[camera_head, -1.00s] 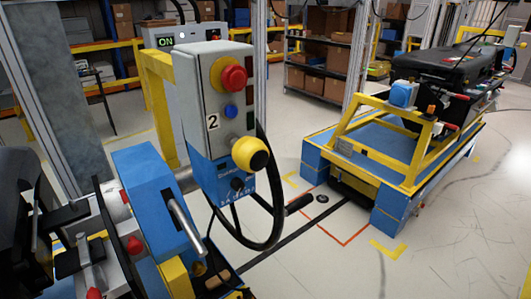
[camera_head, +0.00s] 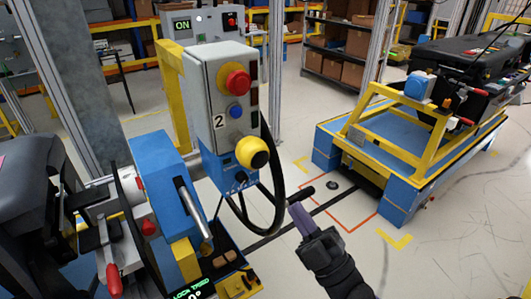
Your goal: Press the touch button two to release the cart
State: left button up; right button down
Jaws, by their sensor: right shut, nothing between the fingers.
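A grey and blue control box (camera_head: 222,110) stands upright on a yellow post, with the label "2" (camera_head: 219,122) on its side. On its face are a red mushroom button on a yellow ring (camera_head: 237,82), a small blue button (camera_head: 236,112) and a round yellow and black touch button (camera_head: 252,152). The cart (camera_head: 400,150), blue with a yellow frame, stands to the right on the floor and carries a black module (camera_head: 465,75). My right gripper (camera_head: 297,212) is shut and empty, below and right of the touch button, apart from it. My left gripper is not in view.
A black cable (camera_head: 275,205) loops below the box. A blue fixture with a metal handle (camera_head: 185,205) and a dark module (camera_head: 30,190) stand at the left. A grey cabinet with an "ON" display (camera_head: 182,24) is behind. The floor between box and cart is open.

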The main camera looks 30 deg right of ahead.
jog(key=shift+n+t+y, duration=0.6)
jog(key=shift+n+y, duration=0.2)
jog(key=r, duration=0.1)
jog(key=s+r, duration=0.1)
jog(key=r, duration=0.2)
jog(key=shift+s+r, duration=0.1)
jog(key=shift+s, duration=0.15)
jog(key=shift+w, duration=0.1)
jog(key=b, duration=0.4)
send_near(252, 153)
notch_tip(252, 153, up, 4)
jog(key=w, duration=0.3)
jog(key=shift+s+d+r, duration=0.1)
jog(key=shift+s+r, duration=0.05)
jog(key=shift+r, duration=0.05)
dwell(0.4)
